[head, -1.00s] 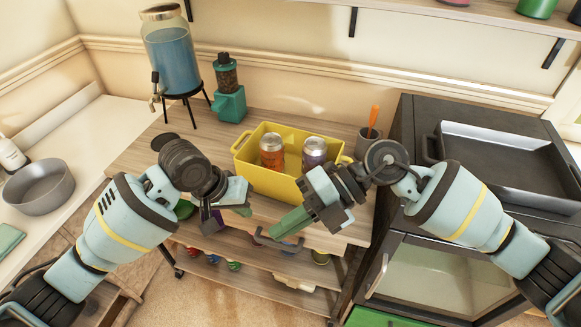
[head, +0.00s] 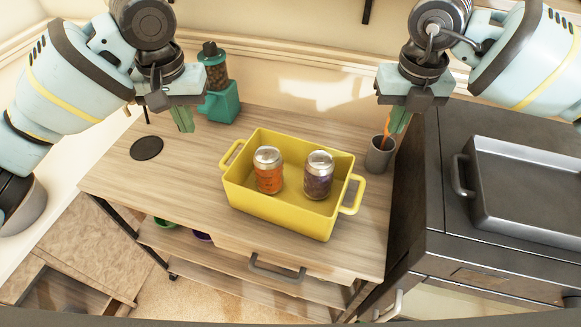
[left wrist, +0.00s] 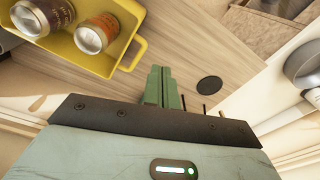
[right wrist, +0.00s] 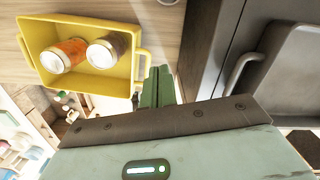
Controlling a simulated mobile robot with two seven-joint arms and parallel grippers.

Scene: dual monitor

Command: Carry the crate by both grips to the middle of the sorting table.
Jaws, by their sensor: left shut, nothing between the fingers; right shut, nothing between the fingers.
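The yellow crate (head: 285,217) sits on the wooden table (head: 185,190), with an orange can (head: 269,172) and a purple can (head: 318,176) upright inside. Its left grip (head: 231,154) and right grip (head: 354,196) stick out at its two ends, both free. My left gripper (head: 184,118) is shut and empty, raised above the table behind and left of the crate. My right gripper (head: 398,119) is shut and empty, raised behind and right of the crate. The crate also shows in the left wrist view (left wrist: 121,28) and the right wrist view (right wrist: 106,84).
A teal grinder (head: 216,100) stands behind the crate. A dark round disc (head: 146,148) lies to its left. A grey cup (head: 380,158) stands near the right grip. A dark oven (head: 450,215) with a metal tray (head: 535,190) adjoins on the right. The front left tabletop is clear.

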